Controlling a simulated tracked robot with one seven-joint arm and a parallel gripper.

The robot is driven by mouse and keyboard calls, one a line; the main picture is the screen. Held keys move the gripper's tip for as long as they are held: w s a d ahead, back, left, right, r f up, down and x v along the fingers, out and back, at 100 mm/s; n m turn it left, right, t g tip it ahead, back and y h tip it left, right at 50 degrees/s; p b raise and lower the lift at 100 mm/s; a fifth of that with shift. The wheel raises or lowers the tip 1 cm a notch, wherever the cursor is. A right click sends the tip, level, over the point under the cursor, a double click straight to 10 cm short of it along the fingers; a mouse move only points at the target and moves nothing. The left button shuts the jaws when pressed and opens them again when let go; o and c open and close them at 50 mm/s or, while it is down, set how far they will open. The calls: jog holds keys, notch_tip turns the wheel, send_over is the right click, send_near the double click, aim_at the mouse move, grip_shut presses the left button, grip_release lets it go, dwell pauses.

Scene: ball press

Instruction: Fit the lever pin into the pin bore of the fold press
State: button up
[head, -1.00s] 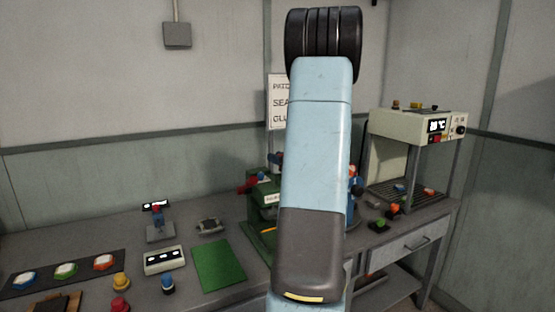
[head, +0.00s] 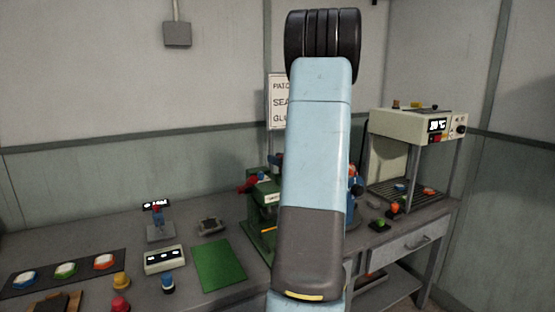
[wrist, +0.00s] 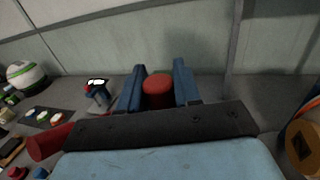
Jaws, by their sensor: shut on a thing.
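In the wrist view my gripper (wrist: 158,76) has its two blue fingers on either side of a red, round-ended piece (wrist: 158,92), which I take to be the lever pin, and is shut on it. The pin's lower part is hidden behind the dark gripper body. In the head view my own arm hides the gripper and the pin. The green fold press (head: 262,202) stands on the bench, partly behind my arm, with a red-ended part at its upper left. Its pin bore cannot be made out.
A green mat (head: 218,265) and a white display box (head: 165,260) lie left of the press. A heater-like frame machine (head: 415,128) stands at the right. Knobs (head: 120,281) crowd the front left. In the wrist view a red cylinder (wrist: 45,142) is close at left, an orange-brown part (wrist: 303,145) at right.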

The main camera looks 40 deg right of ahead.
jog(key=shift+f, duration=1.95)
jog(key=o, duration=1.1)
jog(key=shift+s, duration=0.1)
jog(key=s, duration=1.3)
jog(key=shift+s+d+f, duration=0.1)
jog(key=shift+s+d, duration=0.05)
jog(key=shift+s, duration=0.15)
